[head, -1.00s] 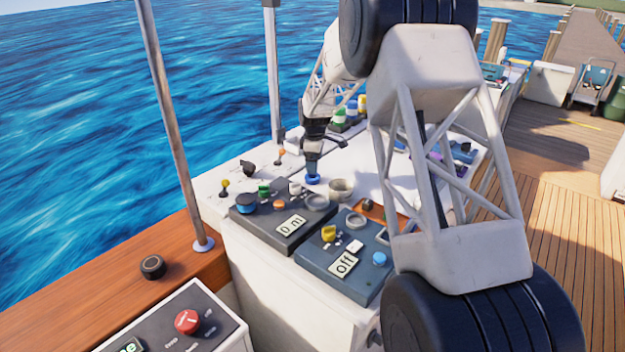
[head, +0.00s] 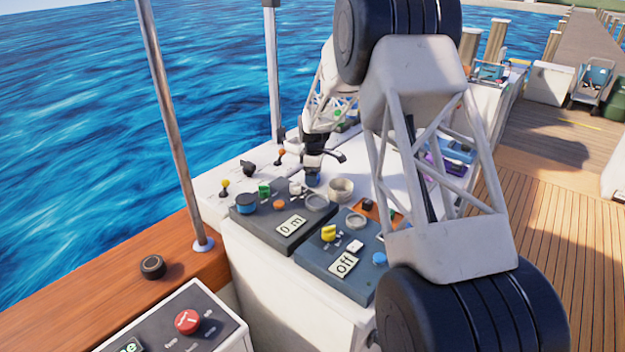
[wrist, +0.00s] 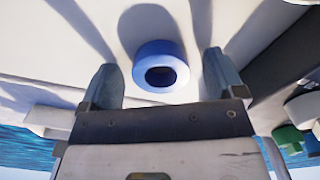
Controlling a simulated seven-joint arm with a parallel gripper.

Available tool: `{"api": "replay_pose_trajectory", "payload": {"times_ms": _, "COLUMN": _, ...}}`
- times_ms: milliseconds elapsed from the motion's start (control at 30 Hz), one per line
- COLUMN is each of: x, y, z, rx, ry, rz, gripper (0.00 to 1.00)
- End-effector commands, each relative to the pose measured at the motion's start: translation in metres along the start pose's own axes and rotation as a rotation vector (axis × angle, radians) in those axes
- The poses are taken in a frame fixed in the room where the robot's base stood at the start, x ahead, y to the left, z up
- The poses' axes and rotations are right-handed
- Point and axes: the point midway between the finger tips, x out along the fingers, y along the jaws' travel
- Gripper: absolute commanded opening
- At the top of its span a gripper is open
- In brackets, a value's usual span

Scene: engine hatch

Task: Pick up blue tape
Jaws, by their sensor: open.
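The blue tape (wrist: 160,50) is a blue ring with a dark hole, lying on the white surface. In the wrist view it sits between and just beyond the two fingertips of my gripper (wrist: 158,82). The fingers are apart, with a gap on each side of the tape. In the head view the tape (head: 313,179) shows only in part, directly under my gripper (head: 313,170), which points down at it. The fingertips are hard to make out there.
Right beside the tape are a beige cup-like ring (head: 340,188) and a dark control panel (head: 262,224) with knobs. A small lever with an orange top (head: 281,152) stands left. White surface is clear behind the tape.

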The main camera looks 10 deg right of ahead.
Motion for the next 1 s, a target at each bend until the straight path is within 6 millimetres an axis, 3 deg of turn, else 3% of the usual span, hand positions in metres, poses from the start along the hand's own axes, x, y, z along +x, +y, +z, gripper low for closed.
{"api": "replay_pose_trajectory", "payload": {"times_ms": 600, "x": 0.0036, "y": 0.0000, "z": 0.0000, "rx": 0.000, "ry": 0.000, "rz": 0.000, "gripper": 0.88}}
{"api": "replay_pose_trajectory", "payload": {"times_ms": 933, "x": 0.0036, "y": 0.0001, "z": 0.0000, "rx": 0.000, "ry": 0.000, "rz": 0.000, "gripper": 0.39}}
{"api": "replay_pose_trajectory", "payload": {"times_ms": 1000, "x": 0.0035, "y": 0.0001, "z": -0.0001, "rx": 0.000, "ry": 0.000, "rz": 0.000, "gripper": 0.34}}
